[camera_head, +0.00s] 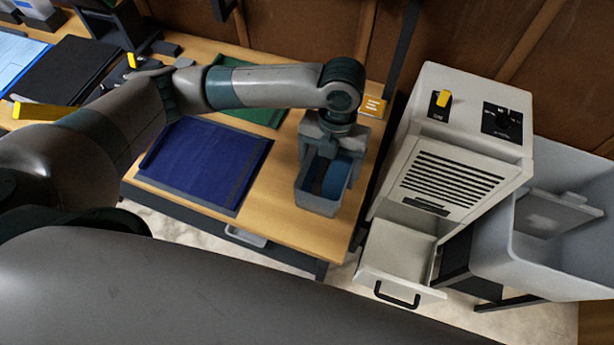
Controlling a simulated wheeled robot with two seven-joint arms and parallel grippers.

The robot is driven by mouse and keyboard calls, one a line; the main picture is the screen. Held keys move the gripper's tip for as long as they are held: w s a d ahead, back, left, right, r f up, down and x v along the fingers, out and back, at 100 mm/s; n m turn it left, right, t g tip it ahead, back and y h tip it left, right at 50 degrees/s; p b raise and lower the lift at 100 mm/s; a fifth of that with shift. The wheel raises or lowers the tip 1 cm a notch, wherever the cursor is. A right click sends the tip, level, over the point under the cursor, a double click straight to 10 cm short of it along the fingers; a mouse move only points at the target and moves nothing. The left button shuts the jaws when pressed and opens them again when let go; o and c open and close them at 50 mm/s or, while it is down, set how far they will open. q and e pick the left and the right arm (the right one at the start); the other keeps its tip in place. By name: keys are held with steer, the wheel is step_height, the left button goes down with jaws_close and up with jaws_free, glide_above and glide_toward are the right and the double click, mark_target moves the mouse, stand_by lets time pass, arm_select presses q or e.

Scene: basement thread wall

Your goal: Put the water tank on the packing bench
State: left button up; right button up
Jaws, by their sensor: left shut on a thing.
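The water tank (318,203) is a grey, open-topped box near the right end of the wooden packing bench (278,215). My left gripper (332,165) points down over it and is shut on it. The fingers and the tank's upper part are partly hidden by the gripper body. The tank looks upright and over the bench top. I cannot tell whether its base touches the wood. My right gripper is not in view.
A blue mat (205,162) and a green mat (250,105) lie on the bench. Right of it stands a white vented machine (450,165) with a black-handled drawer (400,268) pulled out low. A grey bin (545,260) stands further right.

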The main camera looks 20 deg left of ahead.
mark_target(307, 180)
arm_select(q)
steer(key=a+f, duration=0.1)
steer(key=a, duration=0.2)
steer(key=s+a+f+p, duration=0.1)
steer(key=shift+a+f, duration=0.25)
steer(key=shift+f, duration=0.05)
steer(key=shift+f+p, duration=0.9)
steer(key=shift+f, duration=1.15)
steer(key=shift+f, duration=0.1)
steer(key=o, duration=1.6)
steer(key=shift+o, duration=0.2)
